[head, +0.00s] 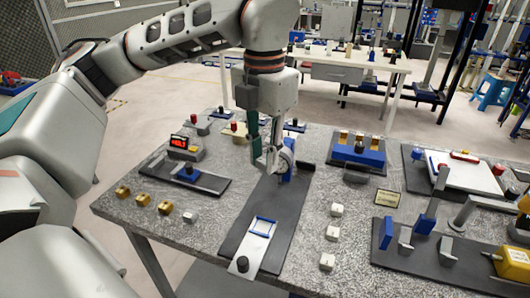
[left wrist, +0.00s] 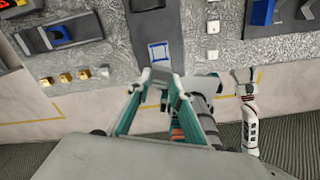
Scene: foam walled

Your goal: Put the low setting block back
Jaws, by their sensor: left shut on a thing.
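My left gripper (head: 273,168) is low over the far part of a long black board (head: 222,245), beside a blue piece (head: 288,173). In the left wrist view its fingers (left wrist: 161,76) are closed on a small pale piece (left wrist: 162,73), mostly hidden by the fingers. I cannot tell surely whether this is the low setting block. My right gripper (left wrist: 244,77) shows small in the left wrist view, fingers apart and empty.
Several gold blocks (head: 143,200) and a white block (head: 190,217) stand left of the board. White cubes (head: 333,233) stand to its right. A blue holder with gold tops (head: 358,155) and a fixture with a yellow body (head: 512,262) occupy the right side.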

